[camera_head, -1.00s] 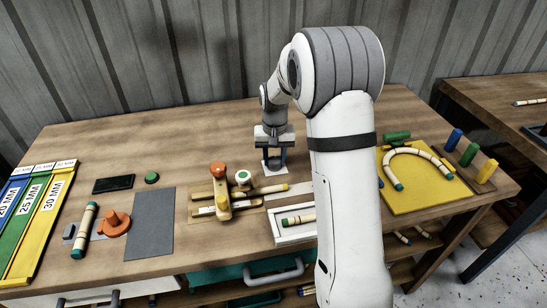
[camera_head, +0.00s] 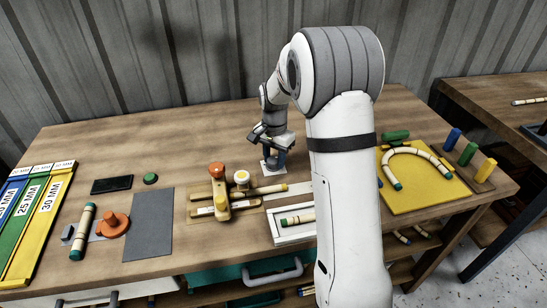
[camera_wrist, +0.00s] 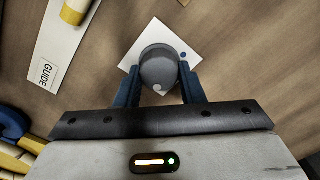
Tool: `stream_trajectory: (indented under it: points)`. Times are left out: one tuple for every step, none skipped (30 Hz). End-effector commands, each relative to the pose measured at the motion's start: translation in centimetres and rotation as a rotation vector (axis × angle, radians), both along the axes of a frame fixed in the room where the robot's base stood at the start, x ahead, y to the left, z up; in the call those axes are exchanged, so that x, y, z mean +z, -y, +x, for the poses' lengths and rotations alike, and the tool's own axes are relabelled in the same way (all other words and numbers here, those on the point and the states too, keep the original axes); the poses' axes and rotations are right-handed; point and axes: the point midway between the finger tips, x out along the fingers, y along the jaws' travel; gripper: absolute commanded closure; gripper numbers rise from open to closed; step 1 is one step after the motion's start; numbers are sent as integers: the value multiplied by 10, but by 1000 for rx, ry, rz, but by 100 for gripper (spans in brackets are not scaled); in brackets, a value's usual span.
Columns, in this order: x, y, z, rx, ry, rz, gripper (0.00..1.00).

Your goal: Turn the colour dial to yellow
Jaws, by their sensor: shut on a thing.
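The colour dial is a round grey knob (camera_wrist: 158,66) with a pale mark near its lower edge in the wrist view. It stands on a small white plate (camera_wrist: 192,57) with a blue dot; other dots are not visible. My gripper (camera_wrist: 160,84) has its two blue fingers on either side of the knob and is shut on it. In the head view my gripper (camera_head: 273,154) is low over the white plate (camera_head: 268,170), mostly hiding the knob.
A yellow board (camera_head: 425,200) with a bent rattan piece lies right. The table behind the dial is clear.

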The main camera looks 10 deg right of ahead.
Motion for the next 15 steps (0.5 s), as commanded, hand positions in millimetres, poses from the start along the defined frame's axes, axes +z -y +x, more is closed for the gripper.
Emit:
stream_trajectory:
  points:
    - [1,0,0,-5,1,0,88]
    - [1,0,0,-7,1,0,88]
    - [1,0,0,-9,2,1,88]
    - [1,0,0,-10,2,1,88]
    - [1,0,0,-10,2,1,88]
    - [1,0,0,-11,2,1,88]
    - [1,0,0,-11,2,1,88]
    - [1,0,0,-11,2,1,88]
    - [1,0,0,-10,2,1,88]
    - [1,0,0,-10,2,1,88]
    - [1,0,0,-10,2,1,88]
    - [1,0,0,-10,2,1,88]
    - [1,0,0,-10,2,1,88]
    - [1,0,0,-10,2,1,63]
    - [1,0,0,-10,2,1,60]
